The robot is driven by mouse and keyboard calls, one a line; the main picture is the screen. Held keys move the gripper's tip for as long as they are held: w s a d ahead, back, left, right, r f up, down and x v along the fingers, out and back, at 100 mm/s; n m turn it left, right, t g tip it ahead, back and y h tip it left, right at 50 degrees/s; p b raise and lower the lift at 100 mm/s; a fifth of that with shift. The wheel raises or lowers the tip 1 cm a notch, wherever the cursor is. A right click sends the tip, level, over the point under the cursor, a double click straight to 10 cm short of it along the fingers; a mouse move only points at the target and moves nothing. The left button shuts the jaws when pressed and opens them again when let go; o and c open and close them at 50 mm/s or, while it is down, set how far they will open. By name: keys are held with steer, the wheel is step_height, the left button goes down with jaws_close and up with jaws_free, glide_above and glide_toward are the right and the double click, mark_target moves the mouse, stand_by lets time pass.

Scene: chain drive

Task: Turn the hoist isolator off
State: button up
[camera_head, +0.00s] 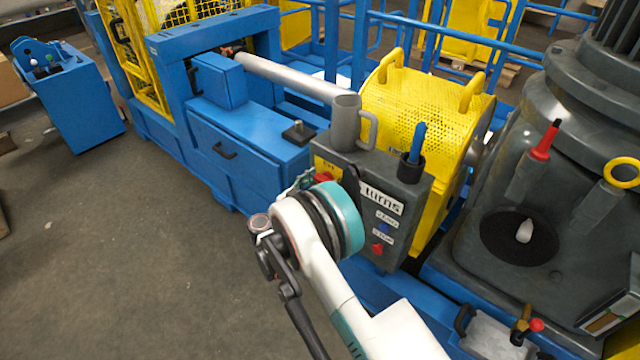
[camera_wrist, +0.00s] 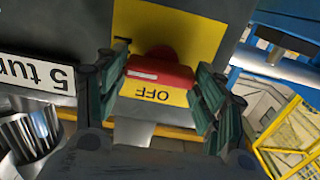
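The hoist isolator has a red handle (camera_wrist: 160,76) on a yellow plate (camera_wrist: 205,35) in the wrist view. The word OFF reads upside down just below the handle. A short white mark shows on the handle's left part. My gripper (camera_wrist: 160,85) has one dark finger at each end of the handle, with the handle filling the gap. I cannot tell whether the fingers press on it. In the head view, the isolator's yellow plate (camera_head: 325,165) is on the grey control box (camera_head: 410,195), partly covered by my wrist. The fingers are mostly hidden there.
A "5 turns" label (camera_wrist: 35,75) is beside the isolator. The box also carries small buttons and a blue-handled tool (camera_head: 416,142) in a holder. A grey tube (camera_head: 300,78) and yellow perforated guard (camera_head: 420,105) stand behind. Open floor (camera_head: 130,250) lies left.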

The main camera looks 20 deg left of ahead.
steer(key=c, duration=0.3)
steer(key=shift+n, duration=0.3)
steer(key=n, duration=0.3)
steer(key=shift+a+n, duration=0.1)
steer(key=shift+n, duration=0.2)
steer(key=n, duration=0.4)
steer(key=shift+w, duration=0.1)
steer(key=n, duration=0.5)
steer(key=shift+a+f, duration=0.1)
steer(key=shift+n, duration=2.3)
